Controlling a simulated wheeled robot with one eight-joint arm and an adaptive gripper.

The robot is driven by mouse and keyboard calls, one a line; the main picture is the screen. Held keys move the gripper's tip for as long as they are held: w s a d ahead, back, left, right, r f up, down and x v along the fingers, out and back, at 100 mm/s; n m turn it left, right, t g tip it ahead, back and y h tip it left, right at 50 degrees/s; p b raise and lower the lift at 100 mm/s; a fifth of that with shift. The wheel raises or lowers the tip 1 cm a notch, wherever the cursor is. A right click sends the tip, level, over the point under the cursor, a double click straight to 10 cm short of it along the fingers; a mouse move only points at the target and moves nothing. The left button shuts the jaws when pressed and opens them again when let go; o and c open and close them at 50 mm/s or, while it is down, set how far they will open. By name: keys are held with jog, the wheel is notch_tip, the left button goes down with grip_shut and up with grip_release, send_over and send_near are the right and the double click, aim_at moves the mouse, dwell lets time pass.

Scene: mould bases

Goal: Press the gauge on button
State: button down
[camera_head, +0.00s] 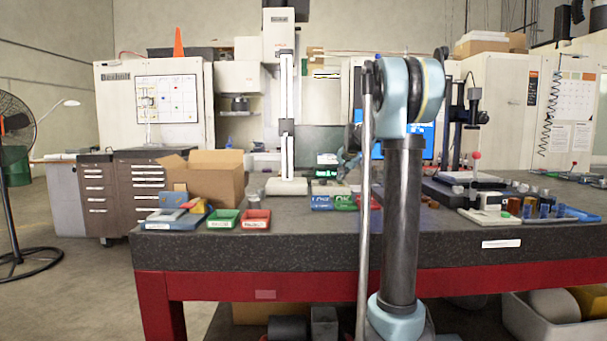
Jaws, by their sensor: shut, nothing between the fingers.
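A tall white height gauge (287,100) stands upright on the dark granite table, left of centre. My arm rises in front of the table and reaches away from the camera. My gripper (346,166) shows small and dark beside the display unit, partly hidden by my arm. It looks shut and empty. I cannot tell whether it touches the unit.
A green tray (223,218), a red tray (256,219) and a cardboard box (213,178) are at the left. A gauge stand (474,150) and small parts are at the right.

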jog(key=shift+r, duration=0.3)
notch_tip(320, 180, up, 6)
dwell(0.8)
